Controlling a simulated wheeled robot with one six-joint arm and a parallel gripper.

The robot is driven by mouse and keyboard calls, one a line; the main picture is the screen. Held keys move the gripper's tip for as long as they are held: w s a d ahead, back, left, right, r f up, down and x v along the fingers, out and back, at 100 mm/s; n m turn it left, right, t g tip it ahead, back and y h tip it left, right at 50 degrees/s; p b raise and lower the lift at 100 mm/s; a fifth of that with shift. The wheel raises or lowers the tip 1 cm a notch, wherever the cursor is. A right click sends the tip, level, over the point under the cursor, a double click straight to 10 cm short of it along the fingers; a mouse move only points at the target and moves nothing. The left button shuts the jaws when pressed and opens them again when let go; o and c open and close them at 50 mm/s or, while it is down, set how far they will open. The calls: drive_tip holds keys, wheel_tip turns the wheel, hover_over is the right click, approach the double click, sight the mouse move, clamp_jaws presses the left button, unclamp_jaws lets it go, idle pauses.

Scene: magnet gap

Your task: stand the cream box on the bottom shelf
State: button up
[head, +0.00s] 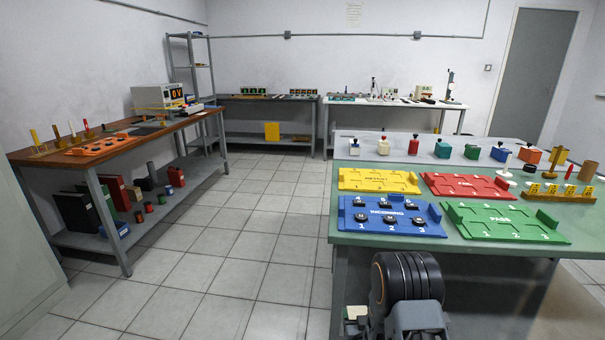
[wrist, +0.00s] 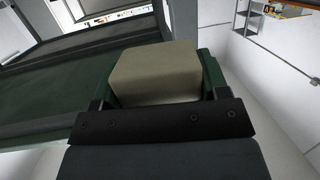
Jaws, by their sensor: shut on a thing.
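The cream box (wrist: 155,75) is in the wrist view, held between the two green fingers of my gripper (wrist: 158,82), which is shut on it. Its near face is toward the camera, and its far side is hidden. In the head view a small cream patch (head: 356,312) shows beside my dark arm at the bottom, low in front of the green table; it looks like the box. A grey metal rack (head: 190,67) with several shelves stands in the back left corner. Its bottom is largely hidden behind the wooden bench.
The wooden bench (head: 130,140) on the left has a lower shelf (head: 150,222) with binders and small items. The green table (head: 345,232) at right carries coloured trays and bottles. A back bench has a yellow box (head: 272,131) on its lower shelf. The tiled floor (head: 235,235) between is clear.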

wheel_tip(320, 180, up, 27)
drive_tip(key=p, duration=2.5)
drive_tip(key=s+f, duration=0.3)
drive_tip(key=s, duration=0.5)
drive_tip(key=shift+f, duration=0.1)
